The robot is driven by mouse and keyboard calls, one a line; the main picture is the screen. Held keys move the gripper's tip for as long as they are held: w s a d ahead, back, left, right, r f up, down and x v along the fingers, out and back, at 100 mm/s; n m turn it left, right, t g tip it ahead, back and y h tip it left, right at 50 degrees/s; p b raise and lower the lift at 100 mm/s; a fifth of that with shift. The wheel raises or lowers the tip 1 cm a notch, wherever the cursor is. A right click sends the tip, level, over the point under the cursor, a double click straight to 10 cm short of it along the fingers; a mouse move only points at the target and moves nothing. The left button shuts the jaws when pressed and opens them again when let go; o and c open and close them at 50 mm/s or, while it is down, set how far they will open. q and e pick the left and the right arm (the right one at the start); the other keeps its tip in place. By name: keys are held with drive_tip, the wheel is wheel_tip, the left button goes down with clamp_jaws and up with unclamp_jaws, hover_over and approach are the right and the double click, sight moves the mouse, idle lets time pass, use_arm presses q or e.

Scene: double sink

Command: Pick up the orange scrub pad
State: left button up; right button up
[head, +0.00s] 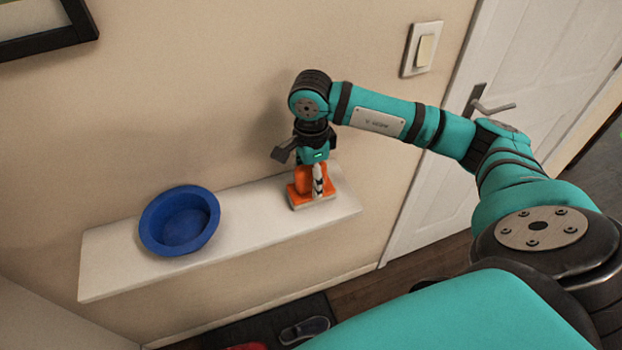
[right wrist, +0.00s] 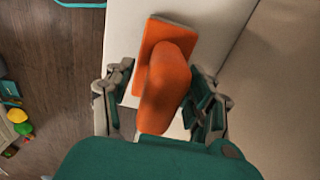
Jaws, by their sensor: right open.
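The orange scrub pad (head: 301,187) sits on the right part of a white wall shelf (head: 250,222). It has a flat base and a raised orange handle. My right gripper (head: 317,178) is above the pad and pointing down, partly hiding it. In the right wrist view the pad (right wrist: 166,85) lies between the two open fingers of the right gripper (right wrist: 160,103). My left gripper is not in view.
A blue bowl (head: 180,222) stands on the left part of the shelf, with bare shelf between it and the pad. The wall is close behind the shelf. A door (head: 490,110) with a handle is to the right. Shoes (head: 304,330) lie on a dark mat below.

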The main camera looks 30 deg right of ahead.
sight(310, 168)
drive_tip(key=shift+f, duration=0.1)
drive_tip(key=shift+c, duration=0.3)
clamp_jaws()
drive_tip(key=shift+w+r+b, duration=0.1)
drive_tip(key=shift+r+b, duration=0.35)
drive_tip(key=shift+r, duration=0.1)
wheel_tip(310, 168, up, 2)
drive_tip(key=shift+r+b, duration=0.1)
drive_tip(key=shift+b, duration=0.55)
drive_tip(key=s+d+r+b, duration=0.1)
drive_tip(key=s+b, duration=0.4)
drive_tip(key=s, duration=1.1)
drive_tip(key=shift+r, duration=0.4)
